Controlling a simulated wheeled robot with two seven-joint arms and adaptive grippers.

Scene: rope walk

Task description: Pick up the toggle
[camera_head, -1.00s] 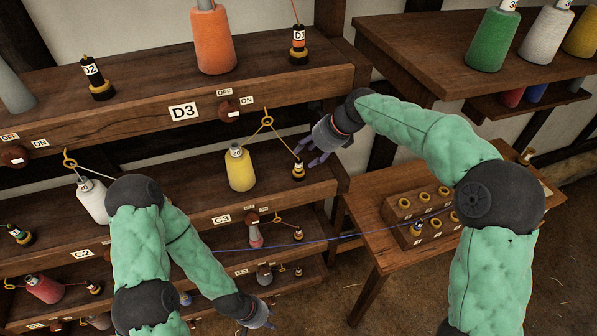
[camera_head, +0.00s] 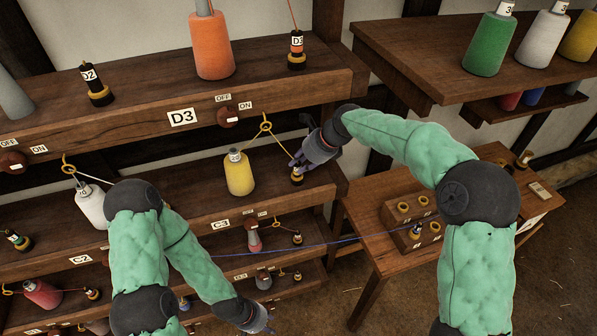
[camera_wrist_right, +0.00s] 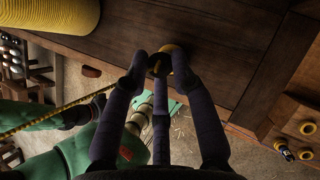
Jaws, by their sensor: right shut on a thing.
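The toggle (camera_head: 297,177) is a small black piece with yellow bands, at the right end of the C3 shelf (camera_head: 205,207). Yellow yarn runs to it from the yellow spool (camera_head: 239,173) through a ring (camera_head: 265,127). My right gripper (camera_head: 297,164) is shut on the toggle and hides its top. In the right wrist view the dark fingers (camera_wrist_right: 158,66) meet around the toggle (camera_wrist_right: 174,51), close to the shelf. I cannot tell whether it is lifted. My left gripper (camera_head: 262,325) is low in the head view, away from the toggle; its jaw opening is unclear.
The D3 shelf (camera_head: 150,121) is above, with an orange spool (camera_head: 212,45) and a D3 toggle (camera_head: 297,50). A side table (camera_head: 395,262) at right holds a block with yellow-ringed holes (camera_head: 400,226). A blue line (camera_head: 335,241) stretches between the shelves and this table.

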